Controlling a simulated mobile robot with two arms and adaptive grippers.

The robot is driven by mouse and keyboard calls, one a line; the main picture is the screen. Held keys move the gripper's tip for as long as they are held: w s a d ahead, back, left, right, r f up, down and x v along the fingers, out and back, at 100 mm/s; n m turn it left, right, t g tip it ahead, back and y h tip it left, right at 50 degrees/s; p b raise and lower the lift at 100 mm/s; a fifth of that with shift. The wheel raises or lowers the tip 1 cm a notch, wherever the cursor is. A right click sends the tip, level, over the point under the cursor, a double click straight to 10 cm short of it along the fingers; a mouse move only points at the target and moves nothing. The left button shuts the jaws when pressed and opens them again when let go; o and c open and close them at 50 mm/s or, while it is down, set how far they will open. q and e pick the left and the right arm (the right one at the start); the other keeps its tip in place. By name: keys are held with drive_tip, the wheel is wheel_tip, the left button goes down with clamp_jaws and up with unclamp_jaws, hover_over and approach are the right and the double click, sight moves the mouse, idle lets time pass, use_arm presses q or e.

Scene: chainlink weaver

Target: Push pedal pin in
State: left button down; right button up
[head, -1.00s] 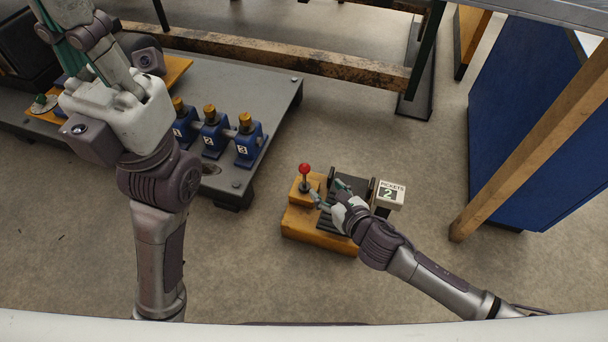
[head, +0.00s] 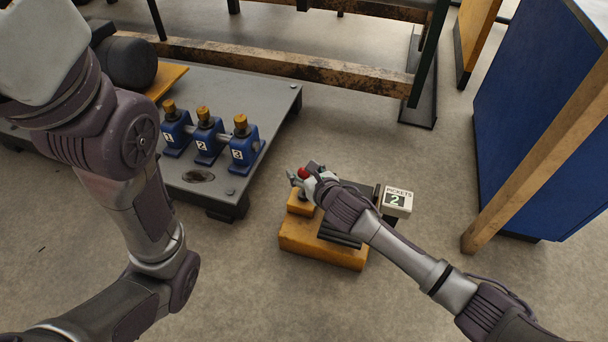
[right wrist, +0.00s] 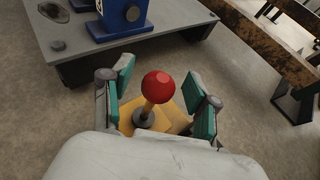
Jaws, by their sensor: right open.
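A red ball knob (head: 303,173) tops a short lever on an orange-yellow block (head: 320,250) on the floor. My right gripper (right wrist: 158,74) is open, with a green-padded finger on each side of the knob. In the right wrist view the red knob (right wrist: 158,87) stands upright between the fingers, with gaps on both sides. A dark ridged pedal (head: 340,240) sits beside the lever, partly hidden by my right arm. I cannot make out a separate pin. My left arm comes in at the left, its fingers out of frame.
A white "PICKETS 2" counter (head: 397,201) stands right of the pedal. Blue numbered blocks with orange caps, such as block 3 (head: 244,154), stand on a low grey platform (head: 270,95). A wooden post (head: 530,150) and blue panel (head: 535,120) stand at right.

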drive_tip(key=shift+c, duration=0.4)
clamp_jaws()
